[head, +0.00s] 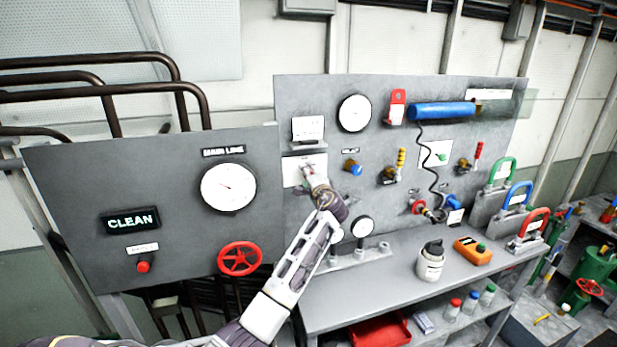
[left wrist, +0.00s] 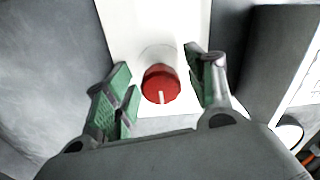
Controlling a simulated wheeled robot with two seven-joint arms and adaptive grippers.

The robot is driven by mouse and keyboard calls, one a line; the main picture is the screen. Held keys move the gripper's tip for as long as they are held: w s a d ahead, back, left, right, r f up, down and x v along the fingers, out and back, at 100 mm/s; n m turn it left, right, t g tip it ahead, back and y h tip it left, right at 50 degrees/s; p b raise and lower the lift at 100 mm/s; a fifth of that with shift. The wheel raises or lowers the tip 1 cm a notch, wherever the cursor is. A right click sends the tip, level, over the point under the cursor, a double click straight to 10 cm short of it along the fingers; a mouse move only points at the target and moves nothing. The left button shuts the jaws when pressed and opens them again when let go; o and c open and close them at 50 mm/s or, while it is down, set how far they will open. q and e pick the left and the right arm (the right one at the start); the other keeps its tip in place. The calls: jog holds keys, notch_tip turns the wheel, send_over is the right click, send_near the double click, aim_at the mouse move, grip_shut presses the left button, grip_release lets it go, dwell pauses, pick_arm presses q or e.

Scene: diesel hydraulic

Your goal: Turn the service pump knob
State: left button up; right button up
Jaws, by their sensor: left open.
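A round red knob (left wrist: 161,85) with a white pointer line sits on a white plate (left wrist: 150,25) in the left wrist view. The line points toward the bottom of that picture. My left gripper (left wrist: 159,72) is open, with one green-padded finger on each side of the knob. Gaps show between the fingers and the knob, so they appear apart from it. In the head view my left gripper (head: 311,172) is at the white plate (head: 292,173) on the grey panel, and it hides the knob there. My right gripper is not in view.
The grey panel (head: 300,95) also carries a gauge (head: 354,113), a blue knob (head: 353,168), and a blue cylinder (head: 442,111) with a hanging black cord. A bench (head: 350,298) below holds a white bottle (head: 430,262) and an orange box (head: 473,250). A red handwheel (head: 240,259) is at left.

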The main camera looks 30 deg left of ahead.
pick_arm(q)
jog(key=shift+d, duration=0.1)
jog(key=v, duration=1.1)
jog(key=shift+s+d, duration=0.25)
jog(key=shift+s, duration=0.1)
jog(key=shift+f, duration=0.1)
dwell(0.3)
